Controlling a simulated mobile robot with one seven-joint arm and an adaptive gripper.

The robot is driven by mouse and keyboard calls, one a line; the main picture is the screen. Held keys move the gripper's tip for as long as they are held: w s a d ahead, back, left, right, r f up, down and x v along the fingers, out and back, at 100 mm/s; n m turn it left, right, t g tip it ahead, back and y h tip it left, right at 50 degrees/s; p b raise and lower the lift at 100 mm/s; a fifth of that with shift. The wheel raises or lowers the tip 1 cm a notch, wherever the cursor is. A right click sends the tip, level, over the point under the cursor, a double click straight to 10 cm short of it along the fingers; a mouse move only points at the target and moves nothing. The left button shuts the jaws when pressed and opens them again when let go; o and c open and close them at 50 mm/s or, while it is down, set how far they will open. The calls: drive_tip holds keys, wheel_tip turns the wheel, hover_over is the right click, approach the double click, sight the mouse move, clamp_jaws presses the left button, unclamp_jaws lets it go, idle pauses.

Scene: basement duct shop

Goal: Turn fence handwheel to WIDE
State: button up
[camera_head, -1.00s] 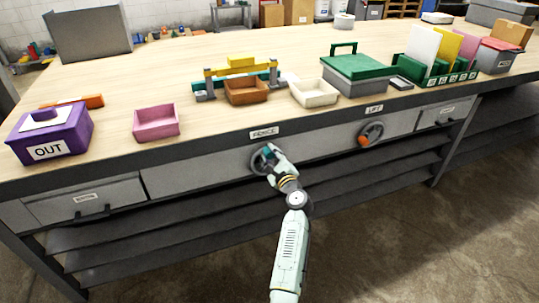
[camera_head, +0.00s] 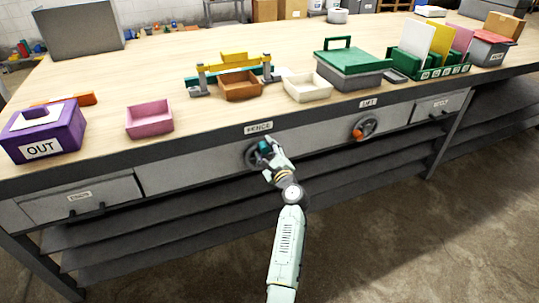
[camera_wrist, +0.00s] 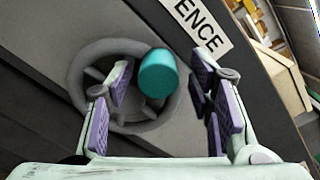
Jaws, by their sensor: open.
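The fence handwheel (camera_head: 252,157) is a dark grey wheel on the bench front, below the FENCE label (camera_head: 258,128). My gripper (camera_head: 266,152) is at the wheel, over its right part. In the wrist view the spoked wheel (camera_wrist: 92,62) has a teal knob (camera_wrist: 158,73) at its rim. The open fingers of my gripper (camera_wrist: 160,92) stand on either side of the knob, with gaps, so it is not clasped. The label (camera_wrist: 200,22) shows only "ENCE" there. No WIDE mark can be read in either view.
A second wheel with an orange knob (camera_head: 357,133) sits under the LIFT label (camera_head: 368,103) to the right. Drawers (camera_head: 82,199) flank the panel. Pink (camera_head: 150,120), brown (camera_head: 240,88) and white (camera_head: 306,88) bins stand on the bench above. The floor in front is clear.

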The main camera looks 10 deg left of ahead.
drive_tip(key=v, duration=1.2)
drive_tip(key=shift+w, duration=0.15)
